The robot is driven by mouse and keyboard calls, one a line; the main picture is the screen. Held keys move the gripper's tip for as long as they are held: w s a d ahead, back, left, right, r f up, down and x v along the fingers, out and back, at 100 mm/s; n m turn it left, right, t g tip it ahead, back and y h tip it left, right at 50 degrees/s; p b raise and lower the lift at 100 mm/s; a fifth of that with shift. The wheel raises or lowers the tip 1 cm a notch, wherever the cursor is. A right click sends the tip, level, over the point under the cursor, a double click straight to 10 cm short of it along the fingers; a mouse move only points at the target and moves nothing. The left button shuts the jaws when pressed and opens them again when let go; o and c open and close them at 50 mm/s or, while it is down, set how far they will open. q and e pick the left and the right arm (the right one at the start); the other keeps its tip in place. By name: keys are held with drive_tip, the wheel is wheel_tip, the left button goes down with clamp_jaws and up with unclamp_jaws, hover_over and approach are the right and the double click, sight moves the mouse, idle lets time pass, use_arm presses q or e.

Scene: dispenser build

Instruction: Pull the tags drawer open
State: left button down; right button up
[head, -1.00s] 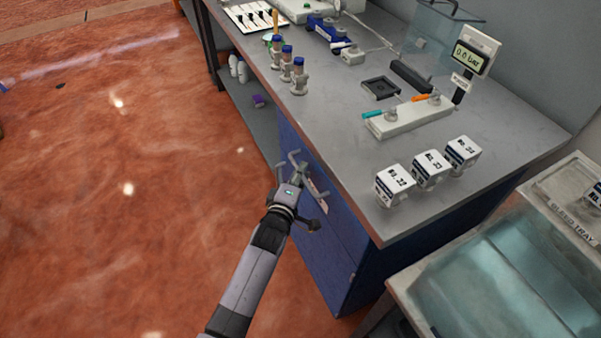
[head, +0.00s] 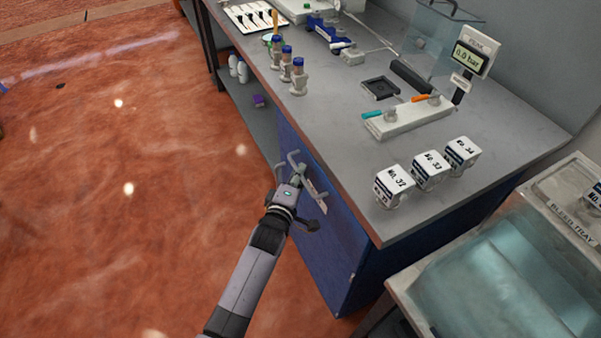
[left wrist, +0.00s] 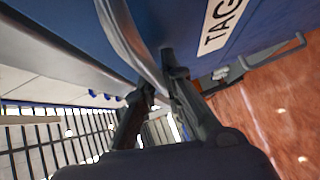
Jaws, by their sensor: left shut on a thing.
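The tags drawer has a blue front (left wrist: 185,22) with a white label reading "TAG", cut off by the frame edge in the left wrist view. Its curved grey handle (left wrist: 128,42) runs down between my fingers. My left gripper (head: 297,176) is at the blue cabinet's front, shut on this handle; its dark fingers also show in the left wrist view (left wrist: 158,98). In the head view my gripper and wrist cover part of the drawer front and its pale label (head: 317,196). I cannot tell from these views whether the drawer stands out from the cabinet. My right gripper is out of view.
Above the drawer, the grey worktop (head: 335,125) carries several white labelled blocks (head: 394,187), blue-capped vials (head: 299,77) and a gauge (head: 470,58). A bleed tray (head: 500,285) stands at the right. The red floor (head: 120,210) before the cabinet is clear.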

use_arm(q)
drive_tip(key=s+a+p, duration=0.2)
drive_tip(key=s+a, duration=0.5)
drive_tip(key=a, duration=0.5)
drive_tip(key=s+a+p, duration=0.2)
drive_tip(key=s+a, duration=0.5)
drive_tip(key=a, duration=0.5)
drive_tip(key=s+a+p, duration=0.2)
drive_tip(key=s+a, duration=0.5)
drive_tip(key=a, duration=0.5)
drive_tip(key=shift+a+p, duration=0.35)
drive_tip(key=c, duration=1.7)
unclamp_jaws()
drive_tip(key=shift+s, duration=0.15)
drive_tip(key=v, duration=1.2)
